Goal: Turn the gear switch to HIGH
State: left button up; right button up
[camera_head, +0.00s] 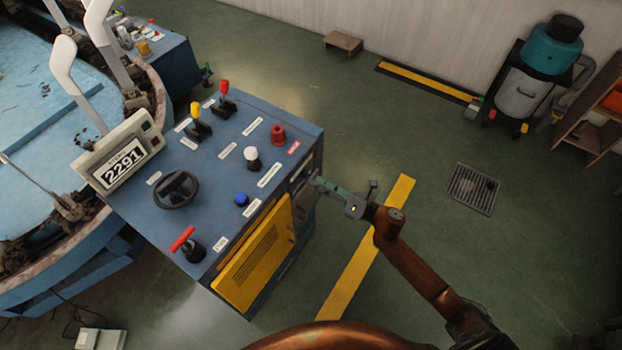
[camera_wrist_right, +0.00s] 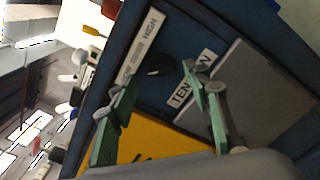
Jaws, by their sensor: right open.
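The gear switch (camera_wrist_right: 159,66) is a small black knob on the blue console's side face, seen in the right wrist view. A white label (camera_wrist_right: 141,46) with LOW, GEAR and HIGH lies beside it. My right gripper (camera_wrist_right: 161,76) has green fingers, open and empty, with the tips on either side of the knob in the picture. I cannot tell whether they reach around it or stop short of it. The knob's pointing direction is too dark to read. In the head view my right gripper (camera_head: 318,186) is at the console's right side, and the switch is not clearly visible there.
The console (camera_head: 225,170) top holds levers, a black handwheel (camera_head: 176,190), buttons and a display (camera_head: 121,163) reading 2291. A TENSION label (camera_wrist_right: 193,78) and a grey plate (camera_wrist_right: 262,92) are beside the knob.

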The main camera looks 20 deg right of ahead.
aim_at(305, 175)
jog(key=shift+x, duration=1.55)
jog(key=shift+f, duration=0.1)
jog(key=c, duration=1.2)
